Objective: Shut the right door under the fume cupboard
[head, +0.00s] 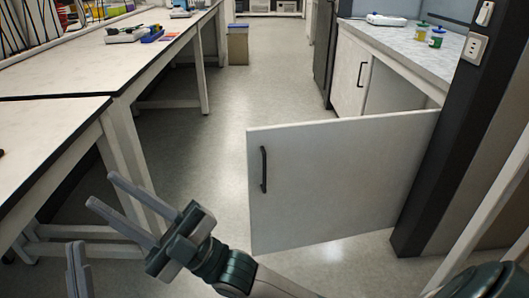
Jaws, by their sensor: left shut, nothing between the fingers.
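The right door (345,185) under the fume cupboard (405,45) is a white panel standing wide open across the aisle. Its hinge side is at the right, by a dark post. Its black vertical handle (264,169) is near the free left edge, on the face toward me. My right gripper (101,188) is open and empty, left of the door and apart from it, with its fingers pointing up-left. My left gripper (77,246) is shut and empty at the bottom left edge, far from the door; only its fingers show.
The left door (351,73) looks shut, with the cupboard opening (392,95) beside it. A long white bench (120,65) runs along the left, its legs close to my grippers. A bin (238,45) stands farther back. The aisle floor (225,105) is clear beyond the door.

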